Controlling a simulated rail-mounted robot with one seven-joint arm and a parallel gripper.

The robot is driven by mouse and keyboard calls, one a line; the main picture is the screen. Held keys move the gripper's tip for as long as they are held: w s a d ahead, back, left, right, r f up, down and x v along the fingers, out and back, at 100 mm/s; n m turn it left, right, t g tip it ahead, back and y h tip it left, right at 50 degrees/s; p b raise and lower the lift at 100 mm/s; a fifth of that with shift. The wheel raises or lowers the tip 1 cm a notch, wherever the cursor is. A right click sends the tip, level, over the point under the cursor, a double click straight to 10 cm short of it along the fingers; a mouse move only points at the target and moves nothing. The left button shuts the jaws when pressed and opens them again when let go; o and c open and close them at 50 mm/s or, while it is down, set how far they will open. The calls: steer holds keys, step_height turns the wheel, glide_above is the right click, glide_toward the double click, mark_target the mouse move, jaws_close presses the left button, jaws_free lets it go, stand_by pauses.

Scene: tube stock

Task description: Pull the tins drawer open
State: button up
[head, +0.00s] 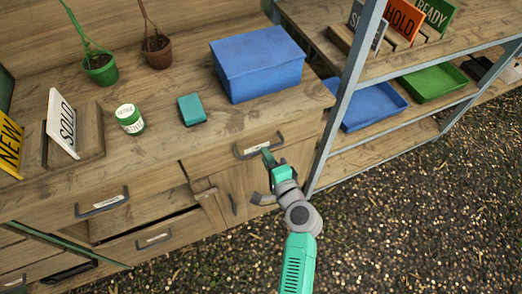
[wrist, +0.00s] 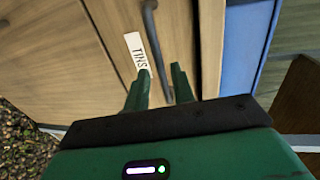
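The tins drawer (head: 222,160) is a wooden front at the right end of the bench, and it looks shut. Its grey bar handle (head: 279,137) and white label show past my gripper. In the wrist view the label (wrist: 138,52) reads TINS, and the dark handle (wrist: 150,22) runs beside it. My gripper (wrist: 159,70) is open, with its two green fingers apart. The lower part of the handle appears between the fingertips. I cannot tell whether the fingers touch it. In the head view my gripper (head: 267,160) is in front of the drawer.
Below is a cupboard door (head: 240,186). More drawers with handles (head: 102,205) are at the left. On the bench top are a blue box (head: 258,70), a teal block (head: 192,109) and a green tin (head: 130,119). A metal-framed shelf (head: 340,98) stands close on the right. The gravel floor in front is clear.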

steer(key=shift+b+x, duration=0.45)
steer(key=shift+x, duration=1.5)
jaws_close()
